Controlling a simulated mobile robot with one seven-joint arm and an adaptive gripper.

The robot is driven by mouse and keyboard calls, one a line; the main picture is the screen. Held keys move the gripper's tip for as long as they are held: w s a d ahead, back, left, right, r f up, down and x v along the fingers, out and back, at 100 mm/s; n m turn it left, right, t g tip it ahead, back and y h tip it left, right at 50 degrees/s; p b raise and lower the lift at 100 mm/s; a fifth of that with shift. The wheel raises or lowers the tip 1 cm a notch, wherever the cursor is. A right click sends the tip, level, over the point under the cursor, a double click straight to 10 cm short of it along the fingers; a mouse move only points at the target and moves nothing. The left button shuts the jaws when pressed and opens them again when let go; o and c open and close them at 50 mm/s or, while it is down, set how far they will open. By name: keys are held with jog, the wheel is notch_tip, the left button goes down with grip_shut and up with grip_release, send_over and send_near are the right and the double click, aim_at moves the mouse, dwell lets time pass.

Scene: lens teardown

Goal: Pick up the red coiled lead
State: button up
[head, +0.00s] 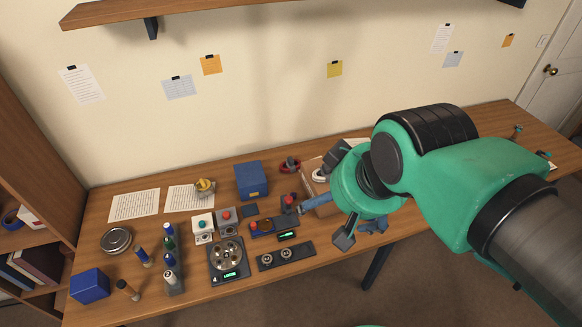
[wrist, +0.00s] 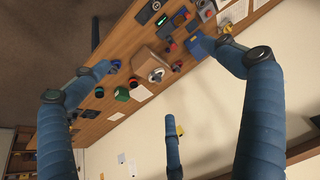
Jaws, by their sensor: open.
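The red coiled lead (head: 289,165) appears to be the small red and dark ring at the back of the bench in the head view, right of the blue box. In the wrist view a small dark and red coil (wrist: 177,66) may be the same lead, but it is too small to be sure. My gripper (head: 328,205) is open over the right part of the bench, to the right of the lead and apart from it. In the wrist view its blue fingers (wrist: 152,62) are spread wide with nothing held between them.
The blue box (head: 251,181) stands left of the lead. A cardboard-coloured box (head: 313,190) is partly hidden behind my gripper. A scale-like device (head: 228,262), bottles and small boxes crowd the front left. A shelf (head: 200,10) hangs above.

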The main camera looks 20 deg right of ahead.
jog(key=shift+w+r, duration=0.1)
jog(key=w, duration=0.1)
jog(key=n+g+b, duration=0.3)
jog(key=n+g, duration=0.3)
jog(key=n, duration=1.3)
send_over(289, 157)
notch_tip(289, 157, down, 33)
jog(key=shift+a+f+b, duration=0.1)
jog(key=shift+f+b, duration=0.45)
jog(key=shift+f, duration=3.75)
